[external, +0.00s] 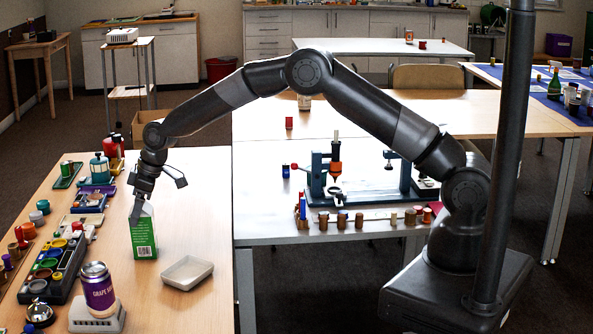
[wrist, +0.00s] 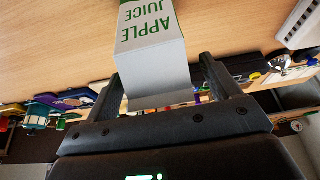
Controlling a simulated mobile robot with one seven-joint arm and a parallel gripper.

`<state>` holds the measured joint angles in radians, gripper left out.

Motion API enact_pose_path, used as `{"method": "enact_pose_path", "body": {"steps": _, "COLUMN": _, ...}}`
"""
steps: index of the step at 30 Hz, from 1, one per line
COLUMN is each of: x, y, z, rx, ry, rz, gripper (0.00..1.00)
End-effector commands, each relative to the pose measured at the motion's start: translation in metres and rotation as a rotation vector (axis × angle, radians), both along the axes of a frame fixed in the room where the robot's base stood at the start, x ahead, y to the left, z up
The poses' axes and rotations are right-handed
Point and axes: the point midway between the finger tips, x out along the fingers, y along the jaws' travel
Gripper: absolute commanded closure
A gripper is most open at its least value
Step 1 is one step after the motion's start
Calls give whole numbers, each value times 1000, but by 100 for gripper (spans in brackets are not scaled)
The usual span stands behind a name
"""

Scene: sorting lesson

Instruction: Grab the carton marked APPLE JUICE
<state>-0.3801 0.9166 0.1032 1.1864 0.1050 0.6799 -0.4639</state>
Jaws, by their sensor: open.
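The carton marked APPLE JUICE (external: 144,236) is green and white and stands upright on the wooden table in the external view. In the wrist view, the carton (wrist: 150,50) shows its green lettering and pale top between my fingers. My gripper (external: 138,213) is at the top of the carton, with one finger in front of it. In the wrist view, my gripper (wrist: 163,85) is open, with a finger on each side of the carton's top end. A small gap shows beside the right finger; contact on the left side is hard to tell.
A shallow beige tray (external: 187,273) lies right of the carton. A purple grape can (external: 96,290) stands on a white block in front. A dark rack (external: 52,268) of colored cups is at the left. Several small items line the table's left side.

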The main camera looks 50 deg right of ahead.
Motion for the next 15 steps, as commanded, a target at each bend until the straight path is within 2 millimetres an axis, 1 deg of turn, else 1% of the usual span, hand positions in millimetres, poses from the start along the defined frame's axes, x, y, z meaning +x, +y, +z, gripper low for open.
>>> {"method": "enact_pose_path", "body": {"steps": 3, "x": 0, "y": 0, "z": 1, "rx": 0, "ry": 0, "rz": 0, "gripper": 19}}
{"method": "enact_pose_path", "body": {"steps": 15, "x": 0, "y": 0, "z": 1, "rx": 0, "ry": 0, "rz": 0, "gripper": 52}}
